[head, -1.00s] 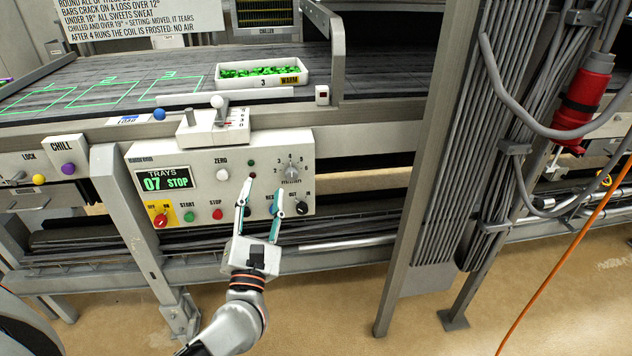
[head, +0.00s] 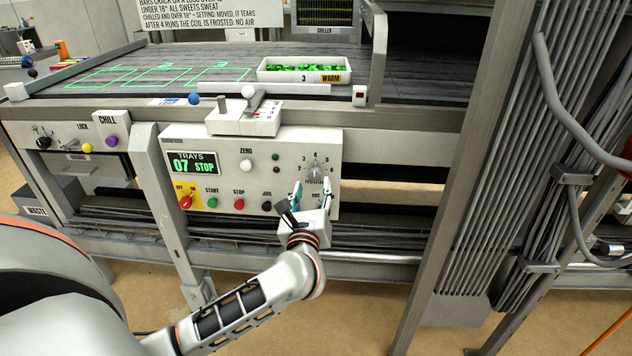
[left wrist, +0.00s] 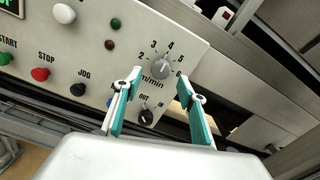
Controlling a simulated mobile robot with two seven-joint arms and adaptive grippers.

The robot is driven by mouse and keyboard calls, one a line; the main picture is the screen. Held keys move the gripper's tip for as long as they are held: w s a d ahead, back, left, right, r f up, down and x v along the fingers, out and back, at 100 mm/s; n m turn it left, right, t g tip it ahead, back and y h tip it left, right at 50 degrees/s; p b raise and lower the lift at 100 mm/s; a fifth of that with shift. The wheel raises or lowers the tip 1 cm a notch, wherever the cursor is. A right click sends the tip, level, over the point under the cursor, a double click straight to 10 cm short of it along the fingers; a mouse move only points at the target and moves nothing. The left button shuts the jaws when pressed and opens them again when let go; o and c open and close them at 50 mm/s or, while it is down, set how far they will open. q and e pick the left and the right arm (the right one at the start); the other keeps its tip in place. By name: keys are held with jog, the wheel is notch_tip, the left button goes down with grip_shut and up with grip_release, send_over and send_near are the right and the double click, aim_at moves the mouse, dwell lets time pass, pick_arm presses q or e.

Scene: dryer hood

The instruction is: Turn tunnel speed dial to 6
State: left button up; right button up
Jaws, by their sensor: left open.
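The speed dial (head: 316,172) is a grey knob at the right of the white control panel, ringed by numbers. It also shows in the left wrist view (left wrist: 161,67), with 2 to 6 around it and "m/min" below. I cannot tell surely which number its pointer marks. My left gripper (head: 312,187) is open and empty, its teal fingers pointing at the panel just below the dial. In the left wrist view the gripper's fingertips (left wrist: 160,80) stand on either side of the dial's lower part, with no clear contact. My right gripper is out of view.
The panel's display (head: 193,163) reads "TRAYS 07 STOP". A black OUT/IN switch (left wrist: 146,113) sits below the dial between the fingers. The JOG button (head: 266,206) and red STOP button (head: 239,204) are to the left. A metal post (head: 445,180) stands to the right.

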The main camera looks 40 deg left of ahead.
aim_at(314, 177)
pick_arm(q)
jog(key=x, duration=0.3)
jog(key=shift+w+f, duration=0.1)
jog(key=shift+w, duration=0.05)
jog(key=shift+w+a, duration=0.2)
jog(key=shift+w, duration=0.05)
jog(key=c, duration=1.1)
